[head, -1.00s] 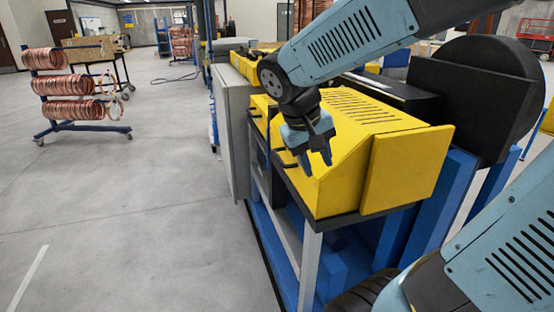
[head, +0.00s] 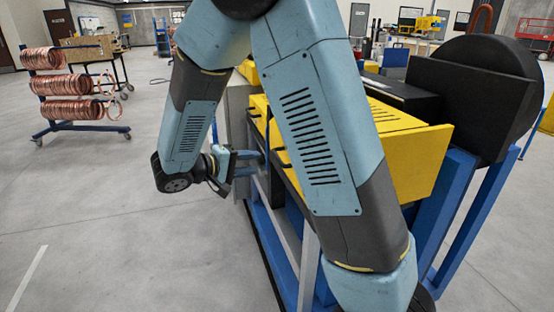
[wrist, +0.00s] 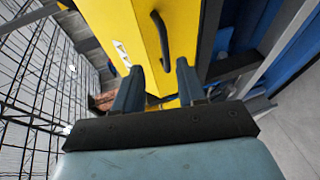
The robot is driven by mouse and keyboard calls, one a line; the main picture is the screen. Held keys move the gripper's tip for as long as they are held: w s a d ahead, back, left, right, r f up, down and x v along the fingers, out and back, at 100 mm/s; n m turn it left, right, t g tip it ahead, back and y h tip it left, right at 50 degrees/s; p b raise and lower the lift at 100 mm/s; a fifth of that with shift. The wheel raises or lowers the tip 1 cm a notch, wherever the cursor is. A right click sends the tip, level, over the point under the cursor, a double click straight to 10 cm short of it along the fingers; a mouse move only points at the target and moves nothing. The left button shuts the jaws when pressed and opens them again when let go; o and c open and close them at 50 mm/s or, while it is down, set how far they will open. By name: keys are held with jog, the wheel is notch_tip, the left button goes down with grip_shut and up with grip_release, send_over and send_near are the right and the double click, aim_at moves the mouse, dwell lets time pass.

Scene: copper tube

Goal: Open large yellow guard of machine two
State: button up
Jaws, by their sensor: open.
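The large yellow guard (head: 418,160) sits on the machine's blue frame, partly hidden behind my arm in the head view. Its front face also fills the upper middle of the wrist view (wrist: 128,32). A black bar handle (wrist: 162,38) stands out from that face. My gripper (head: 256,163) is at the machine's front side, fingers pointing right toward it. In the wrist view my gripper (wrist: 158,68) has its fingers apart, with the handle's lower end between or just beyond the tips. I cannot tell whether they touch it. The guard looks closed.
A rack of copper coils (head: 70,95) stands at the far left on open grey floor. A large black disc-shaped part (head: 500,90) rises behind the guard. A blue frame (head: 455,200) supports the machine.

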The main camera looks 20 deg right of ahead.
aim_at(278, 156)
jog(key=shift+n+t, duration=0.3)
jog(key=shift+t, duration=0.4)
jog(key=x, duration=0.4)
jog(key=w+x, duration=0.1)
jog(key=x, duration=0.3)
jog(key=a+f+x, duration=0.1)
jog(key=x, duration=0.3)
jog(key=shift+w+d+f, duration=0.1)
jog(key=shift+w+d, duration=0.25)
jog(key=shift+d, duration=0.05)
grip_shut()
